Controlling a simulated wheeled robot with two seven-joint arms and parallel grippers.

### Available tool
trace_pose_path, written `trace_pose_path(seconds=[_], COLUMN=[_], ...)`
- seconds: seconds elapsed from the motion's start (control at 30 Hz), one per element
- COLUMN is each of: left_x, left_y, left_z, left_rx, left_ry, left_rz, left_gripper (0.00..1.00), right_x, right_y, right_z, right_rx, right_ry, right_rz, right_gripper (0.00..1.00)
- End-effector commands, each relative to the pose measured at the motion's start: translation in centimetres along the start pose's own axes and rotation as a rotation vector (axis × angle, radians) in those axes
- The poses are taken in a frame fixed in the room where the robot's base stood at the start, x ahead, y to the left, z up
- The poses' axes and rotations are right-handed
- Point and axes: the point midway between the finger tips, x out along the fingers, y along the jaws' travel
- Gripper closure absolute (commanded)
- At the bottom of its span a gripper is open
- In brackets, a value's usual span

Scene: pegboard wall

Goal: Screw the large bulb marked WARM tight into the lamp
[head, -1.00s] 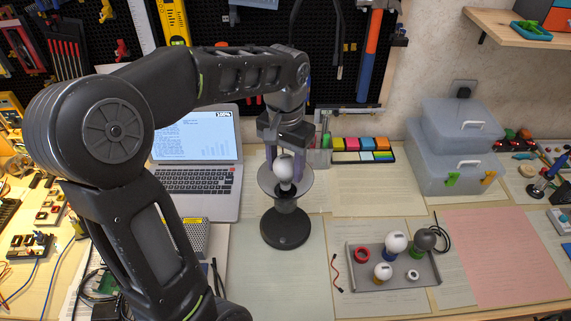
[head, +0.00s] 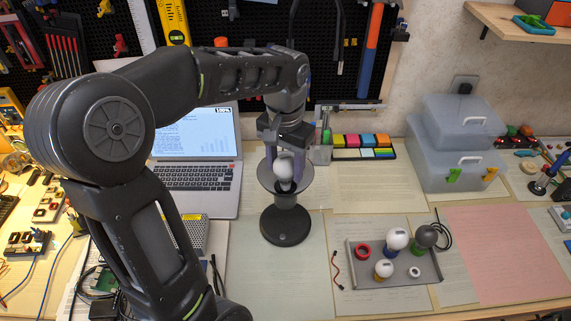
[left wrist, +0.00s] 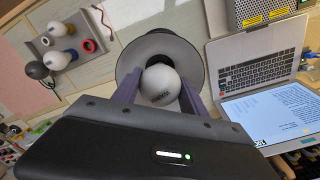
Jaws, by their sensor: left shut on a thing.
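The lamp (head: 286,225) stands upright on the table, a black base and stem with a wide grey dish-shaped shade (head: 264,177). A large white round bulb (head: 284,170) sits upright at the middle of the shade. My left gripper (head: 285,172) points down from above, its two purple-grey fingers shut on the bulb from both sides. The bulb's lower end is hidden there. My right gripper is not in view.
A grey tray (head: 350,270) at the right holds two white bulbs, a dark bulb, a red ring and a white ring. An open laptop (head: 195,180) stands close left of the lamp. Clear boxes (head: 455,155) stand at back right. The table in front of the lamp is clear.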

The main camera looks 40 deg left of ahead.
Motion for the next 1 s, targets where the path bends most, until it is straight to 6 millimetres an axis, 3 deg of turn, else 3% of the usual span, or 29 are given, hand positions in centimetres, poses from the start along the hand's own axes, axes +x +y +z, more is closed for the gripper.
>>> trace_pose_path(seconds=[0.23,0.27,0.53,0.87,1.0], left_x=[0.6,0.5,0.5,0.5,-0.7], left_y=[0.0,0.0,0.0,0.0,0.0], left_z=[0.0,0.0,0.0,0.0,-0.1], left_rx=[0.000,0.000,0.000,0.000,0.001], left_ry=[0.000,0.000,0.000,0.000,0.003], left_rz=[0.000,0.000,0.000,0.000,-0.001], left_gripper=[0.85,0.48,0.26,0.24,0.24], right_x=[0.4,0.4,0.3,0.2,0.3], right_y=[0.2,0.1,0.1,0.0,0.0], right_z=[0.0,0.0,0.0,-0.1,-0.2], right_rx=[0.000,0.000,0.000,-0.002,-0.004], right_ry=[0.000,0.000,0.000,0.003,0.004], right_rz=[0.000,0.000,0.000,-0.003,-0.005], right_gripper=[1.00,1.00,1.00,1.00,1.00])
